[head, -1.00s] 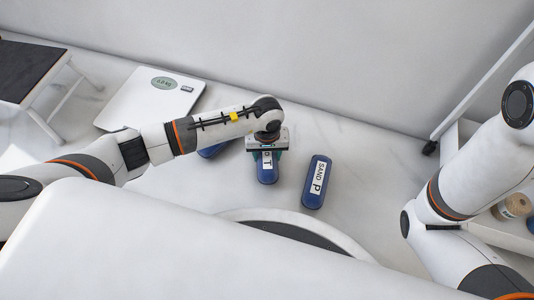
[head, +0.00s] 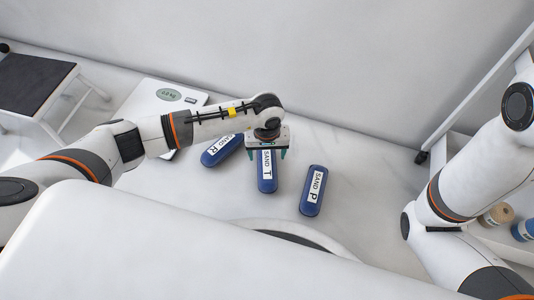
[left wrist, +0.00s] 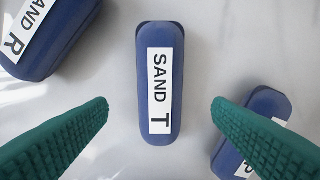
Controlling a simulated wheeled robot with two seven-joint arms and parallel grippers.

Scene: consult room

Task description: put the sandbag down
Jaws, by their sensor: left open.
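The blue sandbag labelled SAND T (head: 267,178) lies flat on the pale floor. My left gripper (head: 267,155) is open above it, its green fingers spread to either side and apart from it. In the left wrist view, sandbag T (left wrist: 159,85) lies between the two fingers with clear space on both sides. Sandbag SAND R (head: 221,151) lies to its left, tilted. Sandbag SAND P (head: 313,190) lies to its right. My right arm enters from the right, but its gripper is out of view.
A white scale (head: 140,100) lies on the floor behind my left arm, with a black-topped step stool (head: 32,80) farther left. A wheeled white cart (head: 495,245) holding rolls stands at right. The floor right of sandbag P is clear.

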